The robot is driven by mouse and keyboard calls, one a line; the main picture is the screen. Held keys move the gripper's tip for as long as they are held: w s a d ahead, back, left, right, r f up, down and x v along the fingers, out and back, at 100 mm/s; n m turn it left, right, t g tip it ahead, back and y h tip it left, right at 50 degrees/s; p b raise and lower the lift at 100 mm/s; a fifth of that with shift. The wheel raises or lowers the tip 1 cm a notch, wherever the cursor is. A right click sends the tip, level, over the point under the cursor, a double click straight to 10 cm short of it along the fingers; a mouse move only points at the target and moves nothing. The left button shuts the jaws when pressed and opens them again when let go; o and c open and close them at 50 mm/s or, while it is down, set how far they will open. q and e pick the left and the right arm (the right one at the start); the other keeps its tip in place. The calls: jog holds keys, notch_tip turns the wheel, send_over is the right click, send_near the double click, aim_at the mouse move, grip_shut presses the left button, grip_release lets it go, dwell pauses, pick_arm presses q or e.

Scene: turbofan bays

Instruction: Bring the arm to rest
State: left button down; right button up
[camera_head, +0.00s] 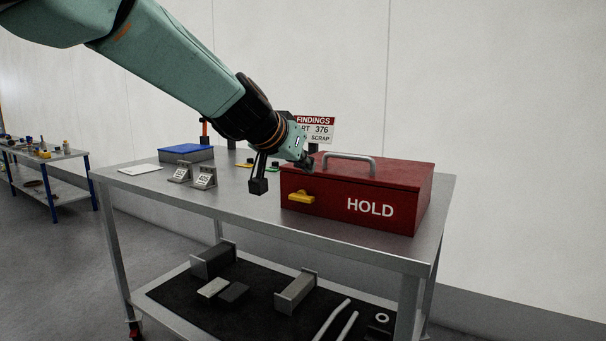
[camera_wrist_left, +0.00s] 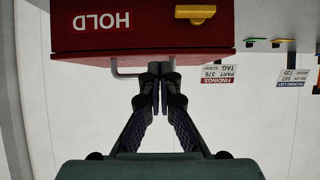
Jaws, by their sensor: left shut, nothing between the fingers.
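My left arm comes in from the upper left of the head view. My right gripper is not in view.
The box stands on a metal table (camera_head: 290,226). A blue-lidded box (camera_head: 186,154), small numbered stands (camera_head: 204,177) and a FINDINGS sign (camera_head: 316,127) are also there. The lower shelf (camera_head: 180,303) holds metal parts. Another bench (camera_head: 48,160) stands far left.

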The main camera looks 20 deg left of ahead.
pick_arm(q)
jog(key=s+a+f+n+g+y+p, duration=0.1)
jog(key=s+f, duration=0.4)
jog(key=f, duration=0.5)
jog(key=s+a+f+n+g+y+p, duration=0.15)
jog(key=s+f, duration=0.35)
jog(key=f, duration=0.5)
jog(key=s+f+n+g+y+p, duration=0.1)
jog(key=s+f+n, duration=0.1)
jog(key=s+f, duration=0.65)
jog(key=s+f+g+p, duration=0.1)
jog(key=s+f+g, duration=0.1)
jog(key=s+f, duration=0.3)
jog(key=s+d+f+m+g+h+p, duration=0.1)
jog(key=s+f+g, duration=0.2)
jog(key=s, duration=1.1)
jog(key=s+d+f+m+g+p, duration=0.1)
jog(key=s+f+g, duration=0.1)
jog(key=s+f, duration=0.6)
jog(key=shift+s+d+g, duration=0.15)
jog(key=shift+s+g, duration=0.2)
jog(key=shift+s, duration=0.6)
jog(key=shift+f+h, duration=0.1)
jog(key=shift+h, duration=0.15)
